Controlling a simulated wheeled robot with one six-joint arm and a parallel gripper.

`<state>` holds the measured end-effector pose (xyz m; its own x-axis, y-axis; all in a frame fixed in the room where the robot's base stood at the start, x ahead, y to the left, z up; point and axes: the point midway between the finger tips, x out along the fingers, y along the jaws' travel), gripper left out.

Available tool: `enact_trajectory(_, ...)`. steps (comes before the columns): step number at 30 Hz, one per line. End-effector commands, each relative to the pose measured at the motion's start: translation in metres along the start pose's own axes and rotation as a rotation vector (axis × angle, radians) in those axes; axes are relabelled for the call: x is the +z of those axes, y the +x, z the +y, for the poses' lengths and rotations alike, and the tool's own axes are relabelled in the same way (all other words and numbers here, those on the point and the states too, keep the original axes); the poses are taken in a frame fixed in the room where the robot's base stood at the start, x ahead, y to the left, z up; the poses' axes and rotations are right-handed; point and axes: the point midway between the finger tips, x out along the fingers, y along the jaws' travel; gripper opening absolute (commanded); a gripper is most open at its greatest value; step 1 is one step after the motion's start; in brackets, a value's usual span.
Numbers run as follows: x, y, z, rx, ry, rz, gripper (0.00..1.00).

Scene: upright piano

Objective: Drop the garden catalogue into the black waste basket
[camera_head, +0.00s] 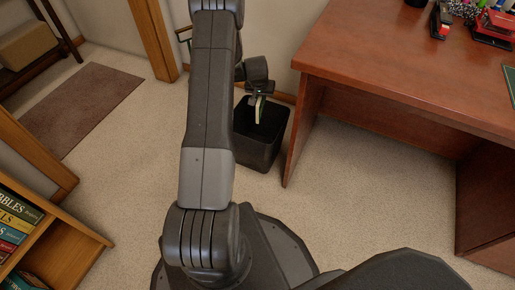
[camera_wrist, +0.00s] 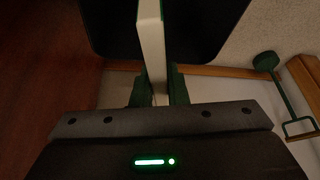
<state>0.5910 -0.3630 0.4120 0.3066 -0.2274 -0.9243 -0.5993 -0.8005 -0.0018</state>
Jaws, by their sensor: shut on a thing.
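The black waste basket (camera_head: 262,150) stands on the carpet to the left of the desk, its open top facing up. My gripper (camera_head: 258,94) is over the basket, shut on a thin pale item, which I take to be the garden catalogue (camera_head: 260,110). The catalogue hangs on edge at the basket's mouth; I cannot tell how far its lower end is inside. In the wrist view the catalogue (camera_wrist: 152,45) shows edge-on between the fingers (camera_wrist: 158,88), pale with a green edge. The dark basket (camera_wrist: 205,30) lies beyond it. The catalogue's cover is hidden.
A reddish wooden desk (camera_head: 400,65) with office items on top stands right of the basket. A wall is behind the basket. A bookshelf (camera_head: 70,245) is at lower left and a brown mat (camera_head: 85,105) at upper left. Carpet between them is clear.

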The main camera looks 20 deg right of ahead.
Motion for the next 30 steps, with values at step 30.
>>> enact_trajectory(30,0.007,0.010,0.000,0.000,-0.001,0.002,0.39)
